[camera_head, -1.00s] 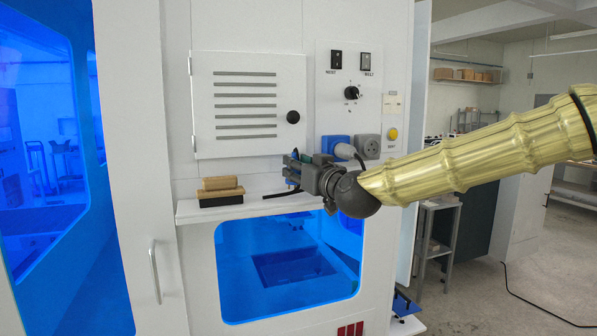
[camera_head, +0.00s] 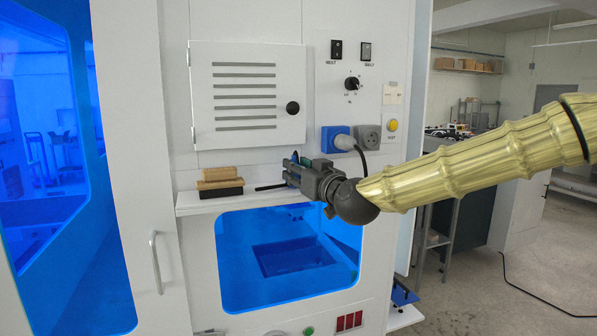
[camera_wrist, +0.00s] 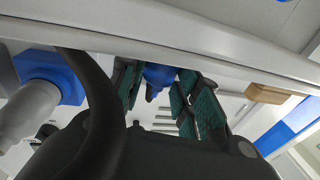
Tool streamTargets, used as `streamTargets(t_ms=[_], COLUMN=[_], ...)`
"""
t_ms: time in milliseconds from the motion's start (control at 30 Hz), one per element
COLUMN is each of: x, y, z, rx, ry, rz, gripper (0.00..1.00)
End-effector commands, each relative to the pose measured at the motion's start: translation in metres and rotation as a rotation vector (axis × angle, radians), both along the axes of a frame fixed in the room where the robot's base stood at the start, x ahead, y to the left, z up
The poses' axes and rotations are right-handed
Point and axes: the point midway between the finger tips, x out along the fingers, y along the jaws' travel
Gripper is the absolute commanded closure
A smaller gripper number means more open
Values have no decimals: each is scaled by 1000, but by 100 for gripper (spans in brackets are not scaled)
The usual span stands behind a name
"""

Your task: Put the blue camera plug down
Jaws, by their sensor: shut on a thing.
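The blue camera plug (camera_wrist: 160,77) shows between the green-padded fingers of my gripper (camera_wrist: 165,90) in the wrist view. My gripper is shut on it, and the fingers hide part of the plug. In the head view my gripper (camera_head: 290,168) is low over the right part of the white shelf (camera_head: 195,204), in front of the machine. The plug is mostly hidden there by the fingers. I cannot tell whether the plug touches the shelf.
A wooden-backed brush (camera_head: 220,181) lies on the shelf, left of my gripper. Above right, a grey plug (camera_head: 346,142) with a black cable sits at a blue socket (camera_head: 329,138), beside a grey socket (camera_head: 368,136). A vented door (camera_head: 245,97) is above the shelf.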

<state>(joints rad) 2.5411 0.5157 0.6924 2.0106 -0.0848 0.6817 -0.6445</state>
Motion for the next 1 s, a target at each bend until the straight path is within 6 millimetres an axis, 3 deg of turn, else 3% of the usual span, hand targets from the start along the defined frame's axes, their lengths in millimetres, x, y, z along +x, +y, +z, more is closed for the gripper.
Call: streamTargets(t_ms=[133,167,267,633,867,1000], x=[0,0,0,0,0,-14], y=[0,0,0,0,-1,-7], z=[-4,-3,-3,-1,12,6], rx=[0,0,0,1,2,1], ry=[-1,0,0,0,2,0], rz=[0,0,0,0,-1,0], gripper=[100,62,46,46,46,46])
